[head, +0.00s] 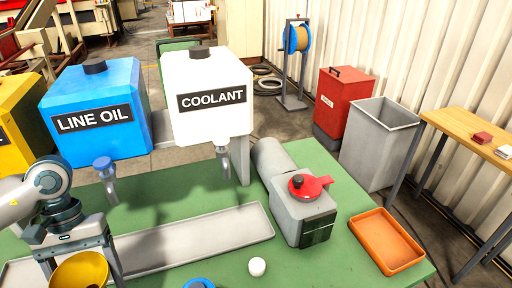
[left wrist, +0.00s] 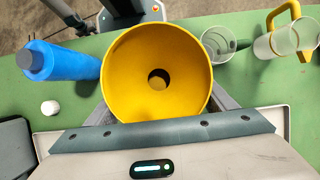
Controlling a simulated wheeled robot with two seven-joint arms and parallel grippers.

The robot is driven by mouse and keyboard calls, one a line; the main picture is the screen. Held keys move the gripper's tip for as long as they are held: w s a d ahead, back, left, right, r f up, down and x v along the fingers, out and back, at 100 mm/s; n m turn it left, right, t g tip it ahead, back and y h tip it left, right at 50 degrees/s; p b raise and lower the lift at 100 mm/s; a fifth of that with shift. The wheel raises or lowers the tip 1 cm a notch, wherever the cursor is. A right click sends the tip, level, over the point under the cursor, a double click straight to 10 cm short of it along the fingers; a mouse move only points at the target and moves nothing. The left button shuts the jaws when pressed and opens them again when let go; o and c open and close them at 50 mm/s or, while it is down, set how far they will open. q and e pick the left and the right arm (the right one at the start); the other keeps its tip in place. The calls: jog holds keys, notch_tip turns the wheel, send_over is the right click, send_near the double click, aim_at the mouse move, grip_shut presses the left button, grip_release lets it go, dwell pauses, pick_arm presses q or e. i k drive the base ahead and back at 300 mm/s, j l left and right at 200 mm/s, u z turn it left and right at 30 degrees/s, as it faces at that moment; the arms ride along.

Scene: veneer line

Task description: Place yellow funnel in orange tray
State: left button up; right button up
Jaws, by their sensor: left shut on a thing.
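The yellow funnel (head: 80,271) is at the lower left of the head view, cut off by the bottom edge. In the left wrist view the funnel (left wrist: 157,45) shows its wide mouth and the dark hole in its middle. My left gripper (left wrist: 158,105) is shut on the funnel, with a finger at each side of it. The orange tray (head: 386,242) lies empty on the green table's right end, well to the right of the funnel. My right gripper does not show clearly in either view.
A grey machine with a red lid (head: 309,186) stands between funnel and tray. Blue and white tanks (head: 208,122) stand behind. A clear jug (left wrist: 300,36) is near the funnel.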

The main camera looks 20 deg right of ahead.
aim_at(386, 239)
jog(key=k+l, duration=0.55)
jog(key=l, duration=1.5)
jog(key=i+l, duration=0.45)
jog(key=l, duration=0.2)
